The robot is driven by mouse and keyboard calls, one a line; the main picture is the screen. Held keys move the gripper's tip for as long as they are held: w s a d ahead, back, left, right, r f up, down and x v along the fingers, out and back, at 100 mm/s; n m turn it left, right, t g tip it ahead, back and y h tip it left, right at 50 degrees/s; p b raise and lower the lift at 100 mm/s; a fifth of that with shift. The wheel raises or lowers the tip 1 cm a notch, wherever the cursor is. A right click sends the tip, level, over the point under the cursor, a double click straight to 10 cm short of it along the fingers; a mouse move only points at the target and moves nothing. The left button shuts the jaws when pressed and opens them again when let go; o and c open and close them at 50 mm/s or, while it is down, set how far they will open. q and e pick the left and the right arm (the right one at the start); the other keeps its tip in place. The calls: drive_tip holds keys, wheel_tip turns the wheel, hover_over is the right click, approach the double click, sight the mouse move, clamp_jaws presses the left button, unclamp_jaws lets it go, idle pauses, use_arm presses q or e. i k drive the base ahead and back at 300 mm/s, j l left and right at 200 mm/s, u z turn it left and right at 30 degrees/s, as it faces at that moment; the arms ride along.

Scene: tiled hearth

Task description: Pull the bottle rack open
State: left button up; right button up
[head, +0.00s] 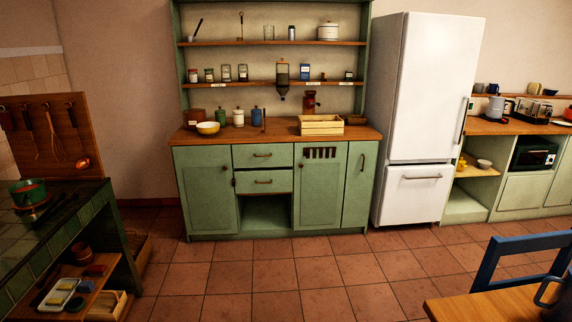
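A green dresser (247,221) with a wooden worktop stands against the back wall. Its narrow tall front (356,195) at the right end has a small vertical handle (362,162) and sits flush with the cabinet. This may be the bottle rack's front; no bottles show there, and its inside is hidden. Left of it is a wider door (320,190) with a dark slotted vent. Neither of my grippers is in view.
Open tiled floor (270,275) lies before the dresser. A white fridge (418,110) stands close at its right. A tiled hearth (60,230) is at the left; a blue chair (515,255) and wooden table (490,305) are at the lower right.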

sight(360, 163)
drive_tip(key=i+z, duration=0.1)
drive_tip(key=i, duration=0.9)
drive_tip(key=i+j+z, duration=0.1)
drive_tip(key=i, duration=0.9)
